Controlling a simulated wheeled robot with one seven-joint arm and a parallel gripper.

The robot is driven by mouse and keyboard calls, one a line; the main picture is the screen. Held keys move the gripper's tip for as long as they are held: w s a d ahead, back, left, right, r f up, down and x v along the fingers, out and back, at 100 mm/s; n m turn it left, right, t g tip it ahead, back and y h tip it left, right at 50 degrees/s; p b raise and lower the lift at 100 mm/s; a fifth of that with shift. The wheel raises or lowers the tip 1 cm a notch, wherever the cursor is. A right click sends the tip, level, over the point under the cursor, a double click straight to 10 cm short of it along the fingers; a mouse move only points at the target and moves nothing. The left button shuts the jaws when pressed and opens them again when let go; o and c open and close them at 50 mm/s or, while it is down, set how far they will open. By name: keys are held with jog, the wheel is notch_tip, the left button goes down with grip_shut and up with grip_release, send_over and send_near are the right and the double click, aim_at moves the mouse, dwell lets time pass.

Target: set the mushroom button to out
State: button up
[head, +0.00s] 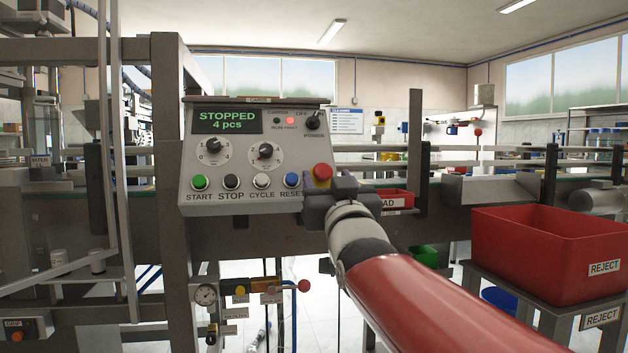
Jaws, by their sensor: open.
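The control panel (241,178) shows "STOPPED 4 pcs" on its green screen. The red mushroom button (322,171) on a yellow base is at the panel's lower right, just right of the RESET button. Its red head shows; I cannot tell from this angle whether it is in or out. My gripper (335,190) is right in front of and just below the mushroom button, open, with nothing seen in it. My gripper's body and wrist hide most of its fingers, so I cannot tell whether they touch the button.
START (199,182), STOP (231,182), CYCLE (261,181) and RESET (291,180) buttons line the panel, below two dials and beside a power knob (313,122). A red fault lamp (290,121) glows. A red reject bin (545,252) stands at the right.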

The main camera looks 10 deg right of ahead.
jog(key=b+v, duration=0.1)
jog(key=v, duration=0.5)
jog(key=shift+f, duration=0.1)
jog(key=s+f+g+p, duration=0.1)
jog(key=s+f+g, duration=0.25)
jog(key=f, duration=0.55)
jog(key=s+f+g+p, duration=0.1)
jog(key=s+f+g, duration=0.1)
jog(key=f+g, duration=0.5)
jog(key=s+f+g+p, duration=0.1)
jog(key=s+f+g, duration=0.5)
jog(key=s+f, duration=0.8)
notch_tip(320, 180, down, 3)
jog(key=shift+s, duration=0.4)
jog(key=shift+c, duration=0.2)
